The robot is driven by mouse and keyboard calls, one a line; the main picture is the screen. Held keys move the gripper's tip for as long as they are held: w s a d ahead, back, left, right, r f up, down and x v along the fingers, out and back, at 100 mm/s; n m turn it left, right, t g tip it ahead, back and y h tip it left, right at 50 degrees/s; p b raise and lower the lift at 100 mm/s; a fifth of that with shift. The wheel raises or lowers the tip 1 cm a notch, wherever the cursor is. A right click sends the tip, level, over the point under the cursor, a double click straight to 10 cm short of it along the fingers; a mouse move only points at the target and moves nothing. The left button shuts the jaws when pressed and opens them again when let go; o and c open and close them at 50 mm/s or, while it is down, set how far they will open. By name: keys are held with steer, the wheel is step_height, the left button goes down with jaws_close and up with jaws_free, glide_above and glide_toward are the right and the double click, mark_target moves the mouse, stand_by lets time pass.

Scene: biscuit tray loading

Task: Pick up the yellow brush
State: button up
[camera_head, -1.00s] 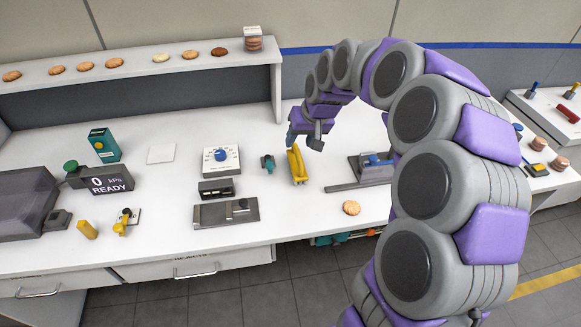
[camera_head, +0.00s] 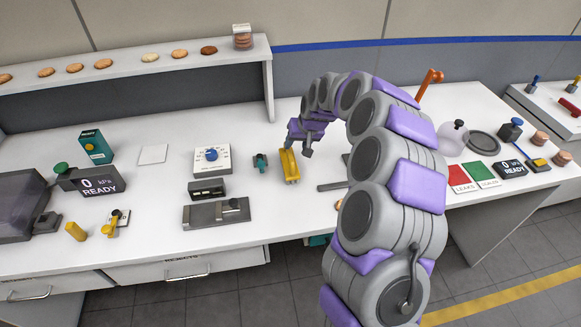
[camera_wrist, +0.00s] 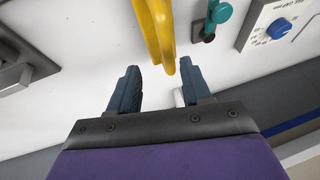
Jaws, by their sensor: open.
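A long yellow tool (camera_head: 290,166), which I take for the yellow brush, lies on the white bench; I cannot make out bristles. It also shows at the top of the wrist view (camera_wrist: 152,28), with its near end reaching between my fingertips in the picture. My gripper (camera_wrist: 161,68) is open, with one dark finger on each side of that end. Nothing is held, and I cannot tell whether a finger touches the tool. In the head view my gripper (camera_head: 299,148) is just above and beside the tool's far end.
A teal clamp-like item (camera_head: 260,162) lies close left of the tool, with a blue-knobbed dial box (camera_head: 212,161) beyond. A grey metal fixture (camera_head: 216,213) is front left. My arm hides part of the bench to the right. Bare bench lies in front of the tool.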

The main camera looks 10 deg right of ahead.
mark_target(290, 152)
steer(key=shift+w+f, duration=0.25)
steer(key=shift+f, duration=0.4)
steer(key=a+f, duration=0.1)
steer(key=w+a+f+b, duration=0.1)
steer(key=a, duration=0.1)
steer(key=shift+a+f, duration=0.15)
steer(key=shift+f, duration=0.15)
steer(key=shift+b+x, duration=0.5)
steer(key=shift+x, duration=0.7)
steer(key=shift+w+d+r, duration=0.1)
steer(key=shift+w+d, duration=0.05)
steer(key=shift+d, duration=1.15)
steer(key=shift+a, duration=1.1)
steer(key=shift+d+f, duration=0.2)
steer(key=shift+d, duration=0.65)
steer(key=c, duration=0.7)
steer(key=shift+a, duration=0.25)
jaws_close()
steer(key=shift+a, duration=0.4)
